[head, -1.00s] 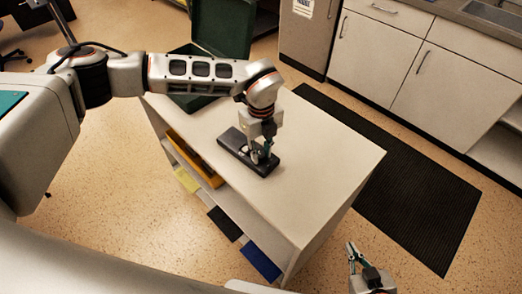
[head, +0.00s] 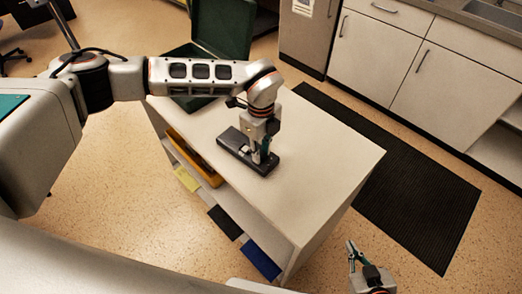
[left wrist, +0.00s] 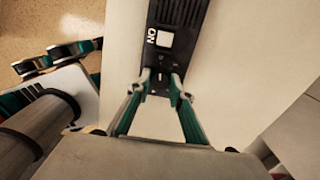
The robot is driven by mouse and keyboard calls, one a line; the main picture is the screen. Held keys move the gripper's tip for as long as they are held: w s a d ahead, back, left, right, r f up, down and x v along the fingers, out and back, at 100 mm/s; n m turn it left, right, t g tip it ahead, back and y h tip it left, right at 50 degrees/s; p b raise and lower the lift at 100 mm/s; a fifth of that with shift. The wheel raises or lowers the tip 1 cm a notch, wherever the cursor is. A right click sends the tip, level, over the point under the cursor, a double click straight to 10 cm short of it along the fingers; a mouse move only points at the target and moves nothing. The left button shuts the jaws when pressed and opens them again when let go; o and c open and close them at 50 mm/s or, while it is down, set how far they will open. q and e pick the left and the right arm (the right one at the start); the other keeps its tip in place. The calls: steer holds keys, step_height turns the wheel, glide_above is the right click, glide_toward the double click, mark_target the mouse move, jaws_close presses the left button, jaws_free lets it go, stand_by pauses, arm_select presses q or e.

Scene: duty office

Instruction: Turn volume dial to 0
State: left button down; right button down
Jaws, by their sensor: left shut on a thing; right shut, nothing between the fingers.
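A long black control box (head: 232,141) lies on the white-topped cabinet. In the left wrist view the box (left wrist: 196,12) shows a pale square button (left wrist: 165,39) beside the letters "ON". My left gripper (head: 262,158) points down at the box's near right end. In the left wrist view its fingertips (left wrist: 159,86) are shut on the dark volume dial, which is mostly hidden between them. I cannot read the dial's setting. My right gripper (head: 352,249) is at the bottom of the head view, away from the box, shut and empty.
The cabinet top (head: 325,160) is bare to the right of the box. An open green bin (head: 222,30) stands at the back. A yellow tray (head: 197,160) sits on the shelf below. A black mat (head: 415,190) lies on the floor at right.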

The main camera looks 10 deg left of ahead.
arm_select(q)
steer(key=c, duration=2.1)
jaws_free()
step_height(320, 180, up, 12)
steer(key=shift+r, duration=0.1)
